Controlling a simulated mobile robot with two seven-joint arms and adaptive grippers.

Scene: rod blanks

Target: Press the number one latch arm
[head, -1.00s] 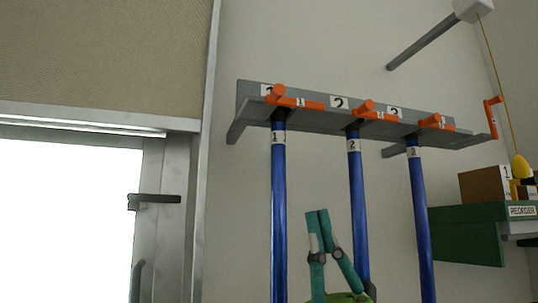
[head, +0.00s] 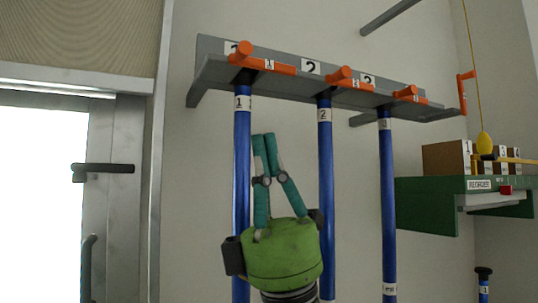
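The number one latch arm (head: 278,67) is an orange lever with a round orange knob, mounted on the grey rack (head: 212,75) high on the wall. The label "1" shows on it. The blue rod labelled 1 (head: 242,160) hangs upright below it. My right gripper (head: 264,138), green with teal fingers, points up below the latch arm, between rod 1 and rod 2 (head: 325,170) in the picture. It is apart from the latch arm. Its fingertips meet with nothing seen between them. My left gripper is not in view.
Orange latch arms two (head: 355,83) and three (head: 410,96) sit along the rack to the right, with rod 3 (head: 387,200) below. A green shelf (head: 425,205) with cardboard boxes stands right; a door handle (head: 105,168) is left.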

